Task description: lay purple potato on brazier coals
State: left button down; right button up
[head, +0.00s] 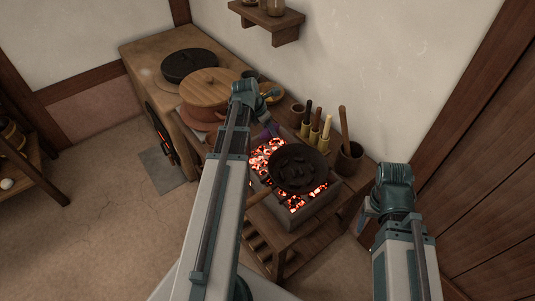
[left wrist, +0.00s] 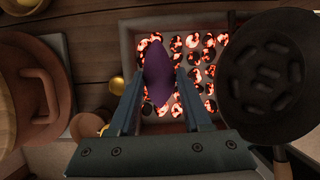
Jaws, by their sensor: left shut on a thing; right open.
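The purple potato (left wrist: 158,75) is between the fingers of my left gripper (left wrist: 157,85), which is shut on it. In the head view a bit of the purple potato (head: 270,131) shows by my left gripper (head: 268,112), at the brazier's back left edge. In the left wrist view the potato is seen over the glowing brazier coals (left wrist: 190,55); I cannot tell its height above them. The brazier (head: 318,206) is a grey square box with red coals. My right gripper (head: 366,216) is at the right, away from the brazier, and open; its fingers are mostly hidden.
A black pan (head: 296,168) sits on the right part of the coals, its handle toward the front left. Behind stand several bottles (head: 315,133) and a utensil pot (head: 349,158). A wooden-lidded pot (head: 207,87) and a black pot (head: 189,65) stand on the stove at left.

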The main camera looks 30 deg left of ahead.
aim_at(262, 137)
pick_arm(q)
jog(key=shift+f+b, duration=4.65)
jog(key=shift+f, duration=0.25)
jog(key=shift+f+b, duration=0.3)
jog(key=shift+c, duration=1.7)
grip_release()
jog(key=shift+r, duration=0.1)
jog(key=shift+r, duration=0.1)
jog(key=shift+s+r+p, duration=0.15)
jog(key=shift+r+p, duration=0.35)
jog(key=shift+p, duration=0.15)
jog(key=p+v, duration=1)
jog(key=v, duration=0.1)
jog(key=shift+s+r, duration=0.1)
jog(key=shift+r, duration=0.05)
jog(key=shift+a, duration=0.1)
